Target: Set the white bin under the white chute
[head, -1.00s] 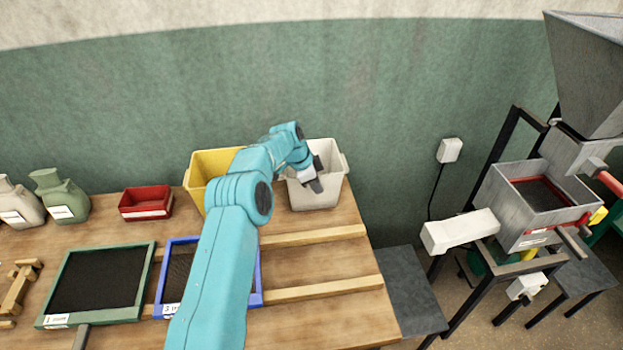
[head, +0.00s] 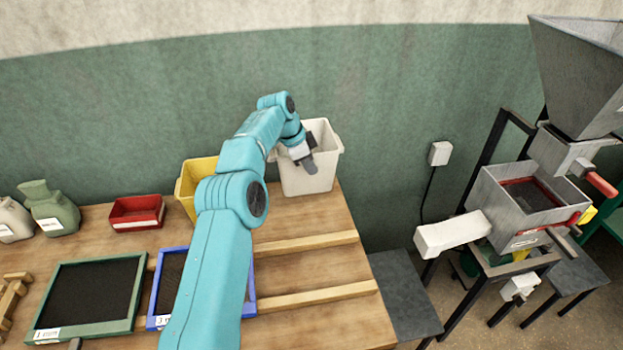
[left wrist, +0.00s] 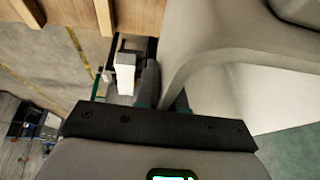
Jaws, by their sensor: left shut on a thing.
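The white bin (head: 309,178) is upright at the back right of the wooden table, and it looks raised off the tabletop. My left gripper (head: 307,163) is shut on its front wall at the rim. In the left wrist view the bin (left wrist: 225,65) fills the upper right, close against a dark finger. The white chute (head: 452,234) juts left from the grey machine, to the right of the table and lower than the bin. A dark grey stand (head: 402,290) lies below and left of the chute. My right gripper is not in view.
A yellow bin (head: 190,183) stands left of the white bin, partly behind my arm. Wooden rails (head: 310,298), a blue-framed sieve (head: 165,290), a green-framed sieve (head: 87,295) and a red box (head: 137,212) are on the table. A wall socket box (head: 439,153) with a cable hangs above the chute.

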